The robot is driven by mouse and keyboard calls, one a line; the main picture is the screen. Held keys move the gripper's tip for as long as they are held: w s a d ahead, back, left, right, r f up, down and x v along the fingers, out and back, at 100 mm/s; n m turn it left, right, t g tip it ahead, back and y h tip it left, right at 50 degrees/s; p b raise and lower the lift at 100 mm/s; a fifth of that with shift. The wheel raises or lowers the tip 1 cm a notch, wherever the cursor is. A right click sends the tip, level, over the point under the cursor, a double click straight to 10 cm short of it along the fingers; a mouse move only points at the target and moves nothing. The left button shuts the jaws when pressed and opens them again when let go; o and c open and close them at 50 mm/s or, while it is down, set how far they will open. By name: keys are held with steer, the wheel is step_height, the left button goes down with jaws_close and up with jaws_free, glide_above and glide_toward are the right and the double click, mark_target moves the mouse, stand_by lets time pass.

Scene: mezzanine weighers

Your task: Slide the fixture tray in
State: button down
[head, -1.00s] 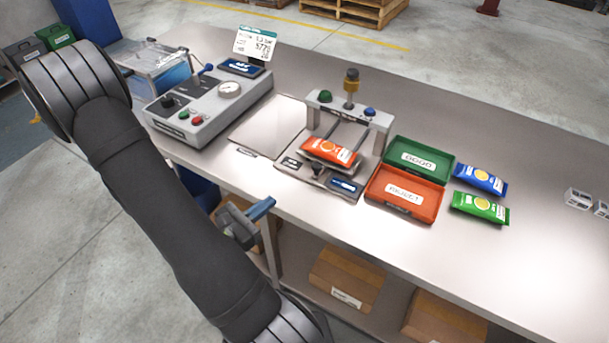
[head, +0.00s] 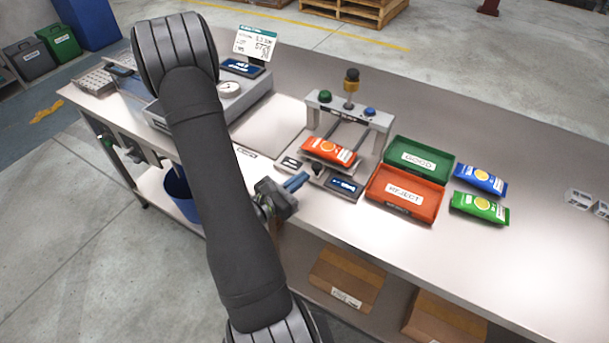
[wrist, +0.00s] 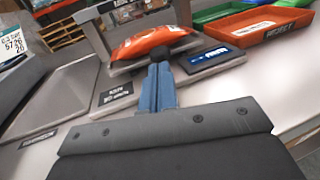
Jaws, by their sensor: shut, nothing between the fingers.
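The fixture (head: 343,120) stands on the bench with two rails, a beacon post and a blue button. An orange packet (head: 328,151) lies on its tray between the rails; the tray is mostly hidden under the packet. A dark round knob (head: 317,169) stands at the tray's front, and it also shows in the wrist view (wrist: 160,52). My gripper (head: 301,178), with blue fingers, is shut and empty, just in front of the fixture. In the wrist view the fingertips (wrist: 158,68) point at the knob; whether they touch it I cannot tell.
A red REJECT tray (head: 405,193) and a green GOOD tray (head: 420,160) sit right of the fixture. Blue (head: 481,179) and green (head: 480,207) packets lie beyond them. A dark display (head: 345,187) is close right of my fingers. A grey weigher console (head: 262,88) stands left.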

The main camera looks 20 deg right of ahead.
steer(key=shift+x, duration=1)
steer(key=shift+w+d, duration=1.4)
steer(key=shift+s+a+r+g+y, duration=0.4)
steer(key=shift+s+a+r+y, duration=0.45)
steer(key=shift+s+a, duration=1.55)
steer(key=shift+s+a+r+g+y, duration=0.4)
steer(key=shift+s+a+r+y, duration=0.45)
steer(key=shift+a, duration=2.75)
steer(key=x, duration=0.8)
steer(key=r+x, duration=0.1)
steer(key=x, duration=0.3)
steer(key=shift+s+d, duration=0.1)
steer(key=shift+d, duration=0.4)
steer(key=shift+w+d, duration=0.3)
steer(key=shift+d, duration=0.15)
